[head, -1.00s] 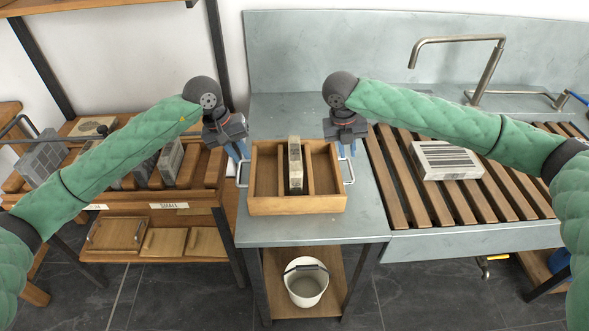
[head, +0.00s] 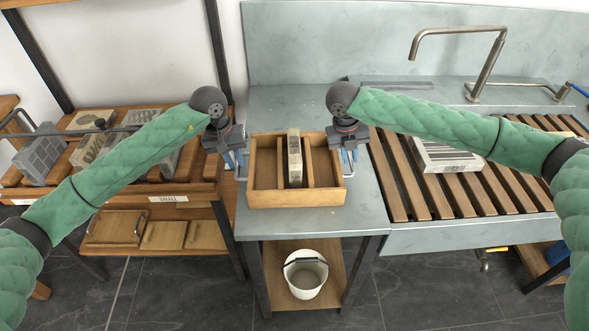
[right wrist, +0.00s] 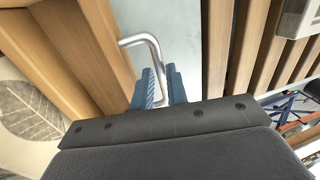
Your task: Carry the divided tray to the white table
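The divided tray (head: 283,197) is a wooden box with dividers and a silver handle at each end. It rests on the grey table, with an upright pale block (head: 294,160) in its middle compartment. My left gripper (head: 235,160) is at the left handle, its blue fingers slightly apart. My right gripper (head: 347,160) is at the right handle. In the right wrist view the silver handle (right wrist: 152,43) runs down between its blue fingers (right wrist: 162,90), which look slightly apart. Firm contact is not visible. No white table is clearly in view.
A slatted wooden rack (head: 393,185) with a pale block (head: 445,158) and a tap (head: 490,65) lie to the right. A wooden shelf unit (head: 190,190) with several blocks stands left. A white bucket (head: 305,275) sits on the shelf below the tray.

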